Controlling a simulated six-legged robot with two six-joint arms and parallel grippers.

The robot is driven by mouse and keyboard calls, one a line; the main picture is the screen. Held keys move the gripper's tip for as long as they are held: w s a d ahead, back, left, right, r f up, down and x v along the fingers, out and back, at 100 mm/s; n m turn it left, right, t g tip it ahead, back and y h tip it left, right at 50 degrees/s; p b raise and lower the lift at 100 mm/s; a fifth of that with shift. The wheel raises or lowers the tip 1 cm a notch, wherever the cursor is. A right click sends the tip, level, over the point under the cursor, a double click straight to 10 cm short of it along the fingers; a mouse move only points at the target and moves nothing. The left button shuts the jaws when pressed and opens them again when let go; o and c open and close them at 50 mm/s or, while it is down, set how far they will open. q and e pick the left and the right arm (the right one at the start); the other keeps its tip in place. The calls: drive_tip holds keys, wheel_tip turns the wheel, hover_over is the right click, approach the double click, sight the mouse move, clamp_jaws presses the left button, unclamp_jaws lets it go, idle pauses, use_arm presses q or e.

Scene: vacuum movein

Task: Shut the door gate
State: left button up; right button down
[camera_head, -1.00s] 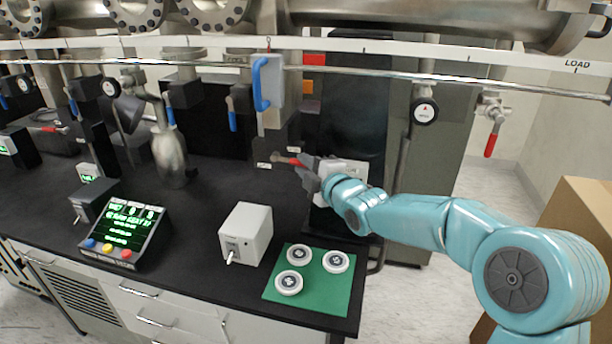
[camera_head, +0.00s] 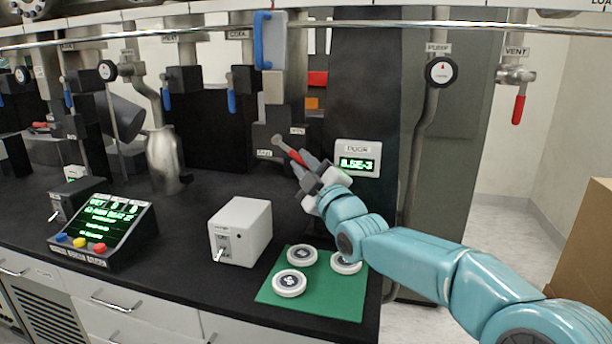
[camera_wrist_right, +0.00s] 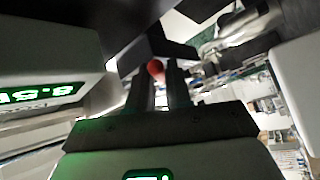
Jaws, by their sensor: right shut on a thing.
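A red-handled lever (camera_head: 291,152) sits on a black block (camera_head: 268,143) below the door housing, with small labels beside it. It slants down to the right from its pivot. My right gripper (camera_head: 306,167) is shut on the red handle. The right wrist view shows the red handle's end (camera_wrist_right: 155,69) between the two dark fingers (camera_wrist_right: 158,85). The blue door handle (camera_head: 262,40) stands on a grey plate above the block. My left gripper is out of view.
A door gauge box (camera_head: 357,158) with a green readout is just right of my right gripper. A grey switch box (camera_head: 240,232), a button console (camera_head: 108,232) and a green mat (camera_head: 315,296) with white discs lie on the black bench. The bench between them is clear.

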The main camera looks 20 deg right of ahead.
drive_tip(key=shift+f, duration=0.1)
drive_tip(key=c, duration=1.1)
unclamp_jaws()
drive_tip(key=shift+d, duration=0.1)
drive_tip(key=b+v, duration=0.2)
drive_tip(key=v, duration=1.4)
